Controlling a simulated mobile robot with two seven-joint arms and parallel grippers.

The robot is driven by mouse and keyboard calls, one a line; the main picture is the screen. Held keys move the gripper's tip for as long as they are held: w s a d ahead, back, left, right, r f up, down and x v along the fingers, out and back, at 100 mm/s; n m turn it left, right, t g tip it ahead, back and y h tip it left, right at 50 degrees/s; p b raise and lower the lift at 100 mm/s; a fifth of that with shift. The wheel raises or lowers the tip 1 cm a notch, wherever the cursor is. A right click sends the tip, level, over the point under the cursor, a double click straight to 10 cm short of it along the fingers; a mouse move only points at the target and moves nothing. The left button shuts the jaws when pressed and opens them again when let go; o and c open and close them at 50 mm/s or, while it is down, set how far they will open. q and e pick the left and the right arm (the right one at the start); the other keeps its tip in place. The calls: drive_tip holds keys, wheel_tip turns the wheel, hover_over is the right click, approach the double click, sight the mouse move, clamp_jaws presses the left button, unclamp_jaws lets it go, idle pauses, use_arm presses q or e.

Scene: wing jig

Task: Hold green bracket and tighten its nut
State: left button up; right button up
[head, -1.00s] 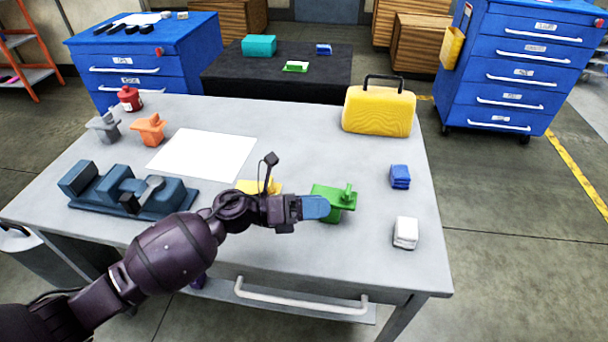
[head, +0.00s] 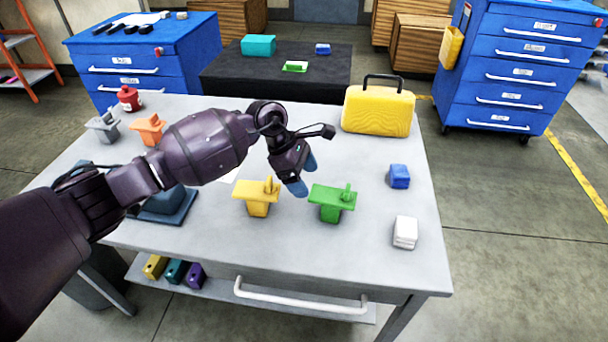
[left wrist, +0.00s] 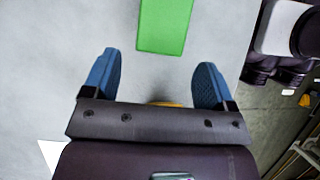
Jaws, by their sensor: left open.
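The green bracket (head: 331,202) stands on the grey table right of centre, with a small green upright piece on its top plate. I cannot make out a separate nut. My left gripper (head: 304,176) is open and empty, above the table, behind and to the left of the green bracket. In the left wrist view the green bracket (left wrist: 165,22) lies beyond the two blue fingertips, apart from them. A yellow bracket (head: 257,196) stands left of the green one; a sliver of it shows low between the fingers. My right gripper is not in view.
An orange bracket (head: 149,129) and a grey bracket (head: 103,127) stand at the back left. A blue block (head: 399,176) and a white block (head: 405,232) lie at the right. A yellow case (head: 378,110) stands at the back. My arm covers much of the dark blue fixture (head: 170,205).

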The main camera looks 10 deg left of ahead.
sight(315, 191)
use_arm(q)
drive_tip(key=x, duration=0.7)
drive_tip(key=shift+d+f, duration=0.15)
drive_tip(key=shift+f, duration=0.25)
drive_tip(key=c, duration=1)
drive_tip(key=shift+r, duration=0.1)
drive_tip(key=shift+c, duration=0.3)
drive_tip(key=shift+r, duration=0.25)
